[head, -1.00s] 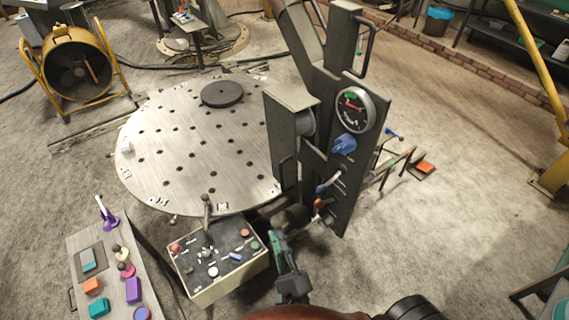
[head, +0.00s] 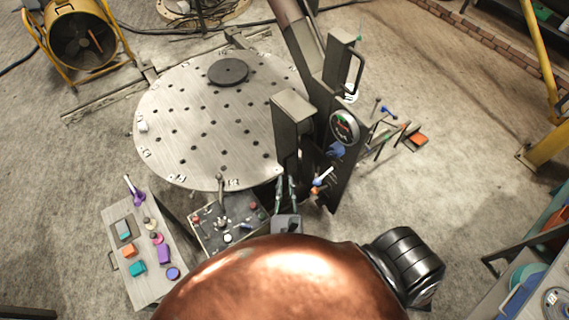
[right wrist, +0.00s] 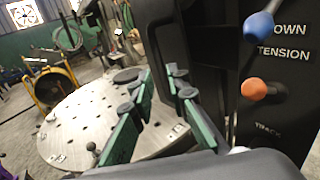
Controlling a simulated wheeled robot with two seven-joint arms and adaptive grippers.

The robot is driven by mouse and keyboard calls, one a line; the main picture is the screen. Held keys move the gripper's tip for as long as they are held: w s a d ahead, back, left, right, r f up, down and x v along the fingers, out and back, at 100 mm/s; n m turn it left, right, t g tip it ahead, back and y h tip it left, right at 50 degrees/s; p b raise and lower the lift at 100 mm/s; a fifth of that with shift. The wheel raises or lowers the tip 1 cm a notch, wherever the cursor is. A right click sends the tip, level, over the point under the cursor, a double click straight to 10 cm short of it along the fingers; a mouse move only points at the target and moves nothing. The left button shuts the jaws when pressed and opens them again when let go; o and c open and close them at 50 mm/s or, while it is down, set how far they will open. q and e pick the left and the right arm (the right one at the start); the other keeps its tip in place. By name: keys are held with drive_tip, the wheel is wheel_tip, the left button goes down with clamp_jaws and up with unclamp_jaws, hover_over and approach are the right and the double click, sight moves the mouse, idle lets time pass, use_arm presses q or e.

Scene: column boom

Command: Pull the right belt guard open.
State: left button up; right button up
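The right belt guard (head: 335,70) is a dark upright panel with a black bar handle (head: 356,72), on the right of the slanted boom; it looks closed. A second grey box-shaped guard (head: 292,125) stands left of the gauge panel (head: 326,180). My right gripper (head: 286,180) is below this left guard, well below and left of the right guard's handle. Its green-padded fingers stand apart with nothing between them, also in the right wrist view (right wrist: 160,90). The right guard's handle is not recognisable in the wrist view. My left gripper is not in view.
A round perforated table (head: 190,130) lies left of the column. A control box (head: 220,222) and a tray of coloured blocks (head: 120,265) are in front of it. Levers with blue and orange knobs (right wrist: 254,89) stick out close to my right gripper. Floor to the right is mostly clear.

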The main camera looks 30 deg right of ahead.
sight(286, 170)
drive_tip(key=p+x, duration=0.1)
drive_tip(key=x, duration=0.5)
drive_tip(key=shift+w+d+p, duration=0.15)
drive_tip(key=shift+p, duration=0.2)
drive_tip(key=shift+c, duration=0.7)
clamp_jaws()
